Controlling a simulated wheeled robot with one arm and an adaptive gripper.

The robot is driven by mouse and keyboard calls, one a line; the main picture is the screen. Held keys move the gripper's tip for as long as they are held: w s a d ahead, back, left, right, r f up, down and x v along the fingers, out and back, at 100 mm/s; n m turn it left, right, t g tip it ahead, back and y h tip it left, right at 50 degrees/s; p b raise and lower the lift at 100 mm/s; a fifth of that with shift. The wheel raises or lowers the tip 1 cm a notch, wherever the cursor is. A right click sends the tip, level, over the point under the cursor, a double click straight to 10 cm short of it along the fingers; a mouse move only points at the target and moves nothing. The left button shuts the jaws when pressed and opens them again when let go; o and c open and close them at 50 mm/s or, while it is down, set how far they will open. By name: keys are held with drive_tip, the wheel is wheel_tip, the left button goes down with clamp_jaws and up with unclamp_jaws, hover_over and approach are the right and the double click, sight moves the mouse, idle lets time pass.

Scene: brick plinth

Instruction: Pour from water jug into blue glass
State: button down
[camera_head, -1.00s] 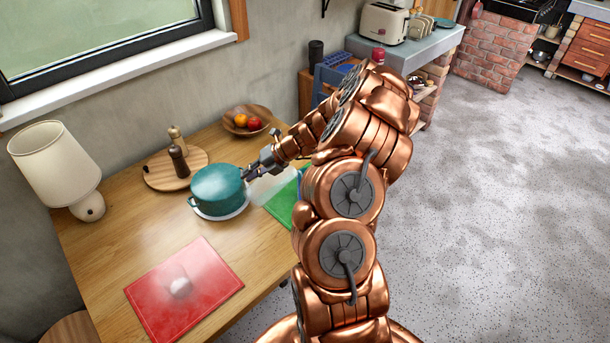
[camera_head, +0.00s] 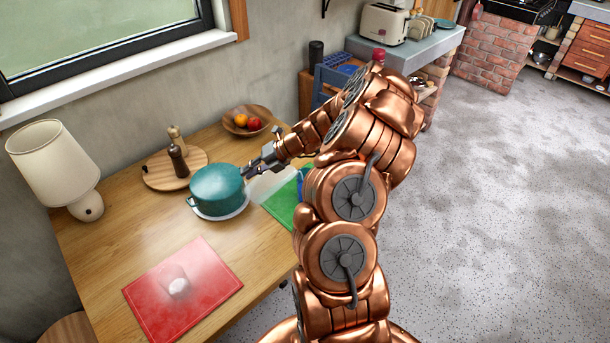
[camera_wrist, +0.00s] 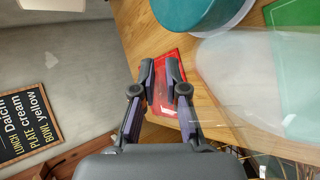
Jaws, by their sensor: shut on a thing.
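My gripper (camera_head: 252,172) is beside the teal pot, over the table. In the wrist view my gripper's fingers (camera_wrist: 162,82) are closed in, but the held part is hard to make out. The water jug is a clear, faint shape (camera_head: 273,184) just right of the fingers in the head view. In the wrist view the clear jug (camera_wrist: 238,75) fills the right side and looks tilted; no water level can be made out. A sliver of blue, likely the blue glass (camera_head: 300,182), shows beside my arm by the green mat; the rest is hidden.
The teal pot (camera_head: 216,186) stands on a white plate close to my gripper. A green mat (camera_head: 284,208) lies below the jug. Mills on a board, a fruit bowl (camera_head: 246,119) and a lamp (camera_head: 52,165) stand behind.

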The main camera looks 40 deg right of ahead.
sight(245, 193)
drive_tip(key=shift+r, duration=0.1)
drive_tip(key=shift+a+h+p, duration=0.15)
drive_tip(key=shift+h+p, duration=0.15)
drive_tip(key=shift+p, duration=0.45)
drive_tip(key=f+h, duration=0.1)
drive_tip(key=f, duration=0.1)
drive_tip(key=a+f+g+h, duration=0.1)
drive_tip(key=f, duration=0.1)
drive_tip(key=a+f+n+g+h, duration=0.1)
drive_tip(key=f, duration=0.1)
drive_tip(key=shift+w+a+f+h, duration=0.2)
drive_tip(key=shift+w+a+h, duration=0.05)
drive_tip(key=shift+w+h, duration=0.15)
drive_tip(key=shift+w+a+f+n+g+h, duration=0.2)
drive_tip(key=shift+a+f+g+h, duration=0.2)
drive_tip(key=shift+f+h, duration=0.35)
drive_tip(key=shift+w+a+f+n+g+h, duration=0.25)
drive_tip(key=shift+a+f+g+h, duration=0.15)
drive_tip(key=shift+f+h, duration=0.4)
drive_tip(key=shift+w+a+f+n+g+h, duration=0.2)
drive_tip(key=shift+a+f+g+h, duration=0.15)
drive_tip(key=shift+f+h, duration=0.4)
drive_tip(key=shift+w+a+f, duration=0.1)
drive_tip(key=shift+a+f, duration=0.1)
drive_tip(key=shift+f, duration=0.05)
